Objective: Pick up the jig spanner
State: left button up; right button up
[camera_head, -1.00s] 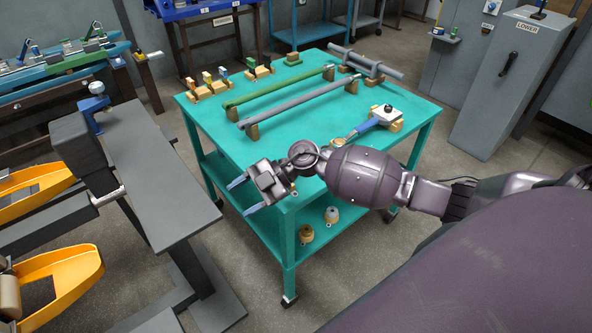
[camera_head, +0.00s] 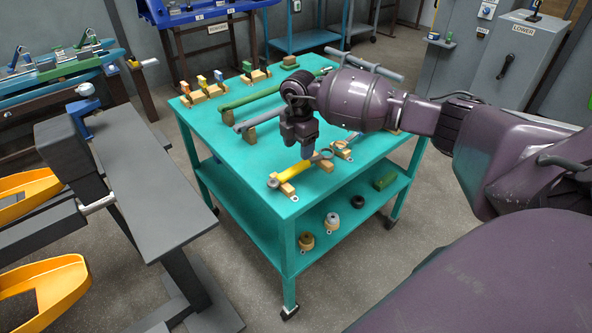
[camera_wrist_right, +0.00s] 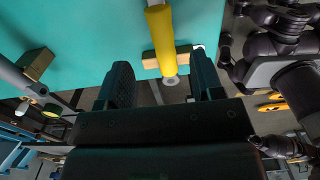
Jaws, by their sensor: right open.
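A spanner with a yellow handle (camera_head: 298,173) and grey ends lies across wooden rests near the front edge of the teal cart top (camera_head: 225,165). My right gripper (camera_head: 305,153) points down just above this handle, partly covering it. In the right wrist view the yellow handle (camera_wrist_right: 160,40) lies between the two spread fingers, with a wooden rest (camera_wrist_right: 150,60) under it. The right gripper is open and holds nothing; whether a finger touches the handle I cannot tell. My left gripper is not in the head view.
Long green (camera_head: 262,99) and grey (camera_head: 258,117) bars lie on wooden supports behind, partly covered by my arm. Small blocks (camera_head: 203,92) stand at the back left. The lower shelf (camera_head: 335,205) holds several small parts. A grey bench (camera_head: 150,185) stands left of the cart.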

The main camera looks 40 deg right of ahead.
aim_at(296, 166)
jog(key=shift+s+a+f+b, duration=0.1)
jog(key=shift+a+f+b, duration=0.05)
jog(key=shift+f, duration=1)
jog(key=shift+a+f+b, duration=0.1)
jog(key=shift+f+b, duration=0.05)
jog(key=shift+f, duration=1)
jog(key=shift+s+a+f+b, duration=0.1)
jog(key=shift+a+f+b, duration=0.05)
jog(key=shift+f, duration=1)
jog(key=shift+c, duration=0.2)
jog(key=shift+r, duration=0.1)
grip_shut()
